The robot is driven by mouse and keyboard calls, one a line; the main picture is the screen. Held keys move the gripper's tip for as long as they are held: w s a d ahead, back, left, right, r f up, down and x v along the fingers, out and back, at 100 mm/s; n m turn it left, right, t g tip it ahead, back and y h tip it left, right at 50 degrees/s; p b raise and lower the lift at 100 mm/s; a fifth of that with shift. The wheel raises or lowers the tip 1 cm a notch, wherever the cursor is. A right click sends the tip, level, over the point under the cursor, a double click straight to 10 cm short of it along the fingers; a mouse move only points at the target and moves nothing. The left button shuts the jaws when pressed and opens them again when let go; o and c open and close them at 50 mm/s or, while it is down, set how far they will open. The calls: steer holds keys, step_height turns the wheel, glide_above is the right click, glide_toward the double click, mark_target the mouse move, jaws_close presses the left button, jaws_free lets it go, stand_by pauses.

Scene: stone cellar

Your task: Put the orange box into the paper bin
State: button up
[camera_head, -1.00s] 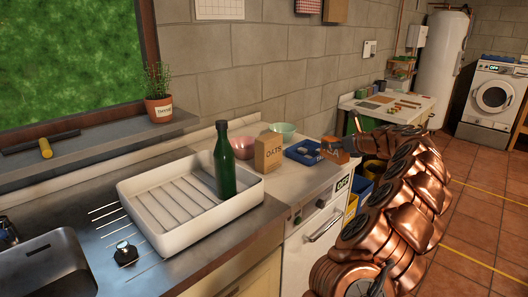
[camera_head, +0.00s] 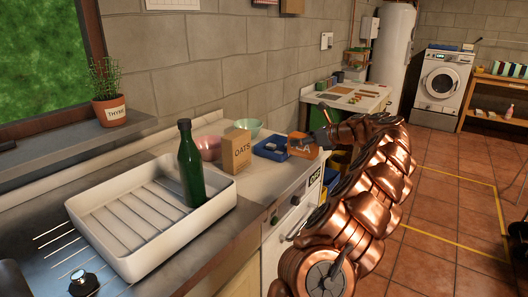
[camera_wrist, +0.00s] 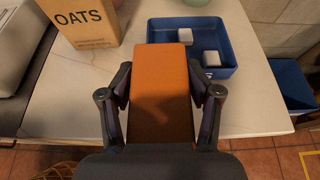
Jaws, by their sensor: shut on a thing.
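The orange box (camera_head: 302,149) is in my gripper (camera_head: 314,141) at the far right end of the counter. In the wrist view the orange box (camera_wrist: 161,82) fills the middle, and the two fingers of my gripper (camera_wrist: 160,92) press on its sides. I cannot tell whether the box touches the countertop. A blue bin (camera_wrist: 291,84) stands below the counter's end at the right of the wrist view; part of it also shows in the head view (camera_head: 331,177). My arm hides much of the bins there, and no paper label is readable.
A blue tray (camera_head: 270,148) with small white blocks (camera_wrist: 184,36) lies beside the orange box. Floor (camera_head: 430,190) to the right is open.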

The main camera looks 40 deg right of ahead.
steer(key=w+a, duration=0.5)
steer(key=w+a+f, duration=0.1)
steer(key=w+a, duration=0.1)
steer(key=a, duration=0.1)
steer(key=shift+w, duration=0.35)
steer(key=shift+f, duration=1.8)
steer(key=o, duration=1)
steer(key=shift+f, duration=0.1)
steer(key=shift+c, duration=0.2)
